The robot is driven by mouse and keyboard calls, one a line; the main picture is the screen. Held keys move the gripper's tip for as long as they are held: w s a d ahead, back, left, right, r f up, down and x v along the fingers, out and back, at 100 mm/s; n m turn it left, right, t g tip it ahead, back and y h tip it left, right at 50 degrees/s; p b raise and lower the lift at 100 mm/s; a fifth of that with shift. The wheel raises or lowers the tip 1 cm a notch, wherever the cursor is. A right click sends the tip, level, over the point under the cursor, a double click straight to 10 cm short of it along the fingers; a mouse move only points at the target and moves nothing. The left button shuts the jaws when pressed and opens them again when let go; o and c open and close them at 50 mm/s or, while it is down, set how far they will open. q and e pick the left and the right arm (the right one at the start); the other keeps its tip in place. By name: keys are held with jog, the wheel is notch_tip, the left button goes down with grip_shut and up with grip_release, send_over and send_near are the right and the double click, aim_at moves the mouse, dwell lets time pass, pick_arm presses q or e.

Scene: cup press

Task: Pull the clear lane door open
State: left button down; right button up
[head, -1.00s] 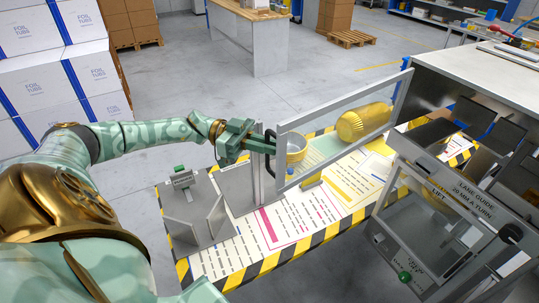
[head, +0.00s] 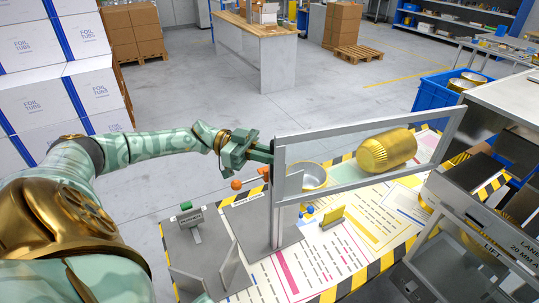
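The clear lane door (head: 370,123) is a see-through panel in a grey frame, standing upright across the middle of the head view. Its left end is by a grey post (head: 278,222). My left gripper (head: 262,152) is at the left edge of the door, with its dark fingertips against or just beside the frame. The door's handle is hidden behind the fingers, so whether they are closed on it cannot be told. My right gripper is out of view.
Through the panel show a gold ribbed cylinder (head: 386,152) and a pale gold-rimmed cup (head: 313,176). A grey lift guide (head: 470,240) stands at the right. A blue crate (head: 436,100) is behind it.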

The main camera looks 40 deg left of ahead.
pick_arm(q)
jog(key=shift+f, duration=0.1)
jog(key=c, duration=1.6)
grip_release()
jog(key=shift+w+d, duration=0.1)
jog(key=shift+c, duration=0.2)
jog(key=shift+w, duration=0.1)
jog(key=b+v, duration=0.6)
jog(key=v, duration=1)
